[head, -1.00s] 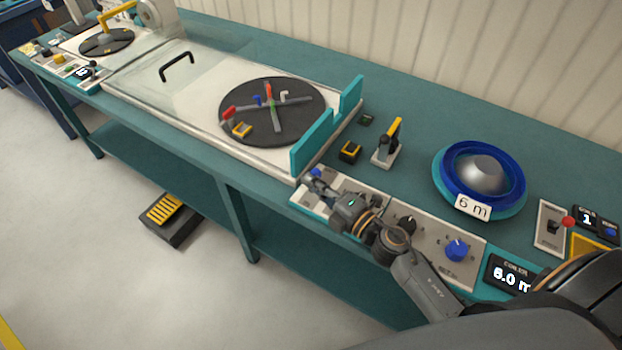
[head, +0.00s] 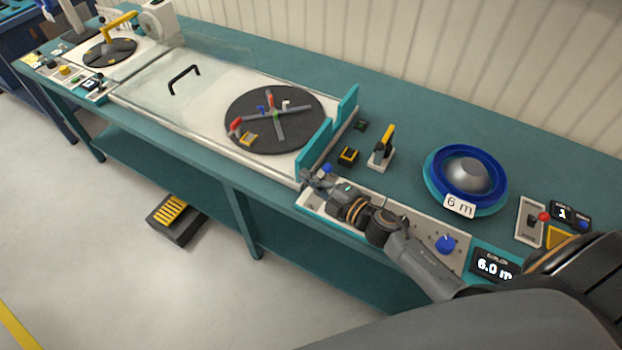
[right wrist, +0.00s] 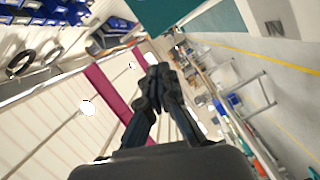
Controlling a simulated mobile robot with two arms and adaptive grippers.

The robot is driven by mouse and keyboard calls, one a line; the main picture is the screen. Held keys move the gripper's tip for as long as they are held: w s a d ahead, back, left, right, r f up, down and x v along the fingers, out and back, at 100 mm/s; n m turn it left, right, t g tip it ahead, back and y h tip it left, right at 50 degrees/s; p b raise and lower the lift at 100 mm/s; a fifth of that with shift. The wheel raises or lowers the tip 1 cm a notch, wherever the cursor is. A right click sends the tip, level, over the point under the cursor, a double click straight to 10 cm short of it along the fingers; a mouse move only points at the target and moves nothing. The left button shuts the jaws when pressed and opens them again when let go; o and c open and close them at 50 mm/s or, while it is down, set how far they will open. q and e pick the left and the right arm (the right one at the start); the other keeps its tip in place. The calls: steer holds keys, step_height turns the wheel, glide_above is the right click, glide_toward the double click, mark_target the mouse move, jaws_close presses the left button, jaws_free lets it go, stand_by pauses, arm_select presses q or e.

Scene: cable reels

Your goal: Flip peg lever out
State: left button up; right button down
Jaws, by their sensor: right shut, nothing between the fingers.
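A dark round disc (head: 240,107) with a grey cross lies on the white bench top. Small pegs or levers stand on the cross: a red one (head: 270,101), a blue one (head: 261,109) and a white one (head: 286,104). Another red piece (head: 235,124) and a yellow block (head: 249,139) are at the disc's near left edge. I cannot tell which is the peg lever. My right gripper (head: 309,181) is shut and empty, over the left end of the control panel, right of and nearer than the disc. Its shut fingers show in the right wrist view (right wrist: 160,75). My left gripper is not in view.
Teal upright plates (head: 315,150) stand between the disc and my right gripper. A clear cover with a black handle (head: 184,79) is left of the disc. A blue knob (head: 327,168) is beside the gripper. A blue reel (head: 465,175) lies at right.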

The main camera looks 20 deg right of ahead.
arm_select(q)
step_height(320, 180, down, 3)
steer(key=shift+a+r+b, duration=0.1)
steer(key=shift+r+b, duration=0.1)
steer(key=shift+b, duration=0.95)
arm_select(e)
steer(key=v, duration=1)
steer(key=shift+w+d+r, duration=0.2)
steer(key=shift+d, duration=0.05)
